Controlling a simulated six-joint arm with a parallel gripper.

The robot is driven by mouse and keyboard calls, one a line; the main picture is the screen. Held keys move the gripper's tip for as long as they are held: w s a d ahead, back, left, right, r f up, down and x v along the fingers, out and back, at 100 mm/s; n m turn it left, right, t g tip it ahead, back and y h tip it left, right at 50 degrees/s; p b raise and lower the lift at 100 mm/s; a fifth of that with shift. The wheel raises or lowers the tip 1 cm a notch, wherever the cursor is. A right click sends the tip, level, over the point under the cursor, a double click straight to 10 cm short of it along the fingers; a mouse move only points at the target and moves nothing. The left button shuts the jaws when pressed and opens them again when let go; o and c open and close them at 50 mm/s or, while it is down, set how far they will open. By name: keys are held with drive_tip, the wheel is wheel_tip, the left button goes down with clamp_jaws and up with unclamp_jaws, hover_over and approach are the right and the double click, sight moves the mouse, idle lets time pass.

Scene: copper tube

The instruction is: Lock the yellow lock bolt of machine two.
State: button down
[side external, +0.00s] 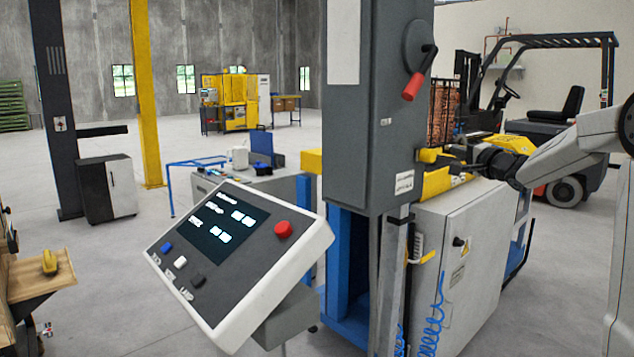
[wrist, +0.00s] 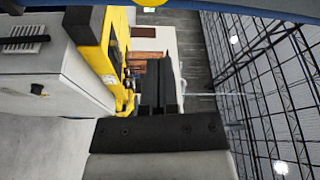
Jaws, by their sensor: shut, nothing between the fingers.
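The grey machine (side external: 380,110) stands in the middle of the side view. A small yellow piece that looks like the lock bolt (side external: 430,155) sticks out of its right side, above a yellow block. My gripper (side external: 452,156) reaches in from the right, its fingertips right at this yellow piece. I cannot tell whether they touch it. In the wrist view the dark fingers (wrist: 158,80) are together with nothing between them. A rounded yellow end (wrist: 150,3) shows at the top edge there, and a yellow machine part (wrist: 95,40) is to the left. The bolt's position in its seat is not clear.
A tilted control panel (side external: 235,245) with a red button stands in front of the machine. A red-handled switch (side external: 418,75) is on the machine's side above my gripper. A light grey cabinet (side external: 450,265) stands below it. A forklift (side external: 560,110) is behind my arm.

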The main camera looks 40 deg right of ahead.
sight(431, 155)
drive_tip(key=shift+w+a+f, duration=0.2)
drive_tip(key=shift+w+a, duration=0.55)
drive_tip(key=shift+w+a+f, duration=0.15)
drive_tip(key=shift+w+a, duration=0.55)
drive_tip(key=shift+a, duration=0.05)
drive_tip(key=shift+a, duration=2.05)
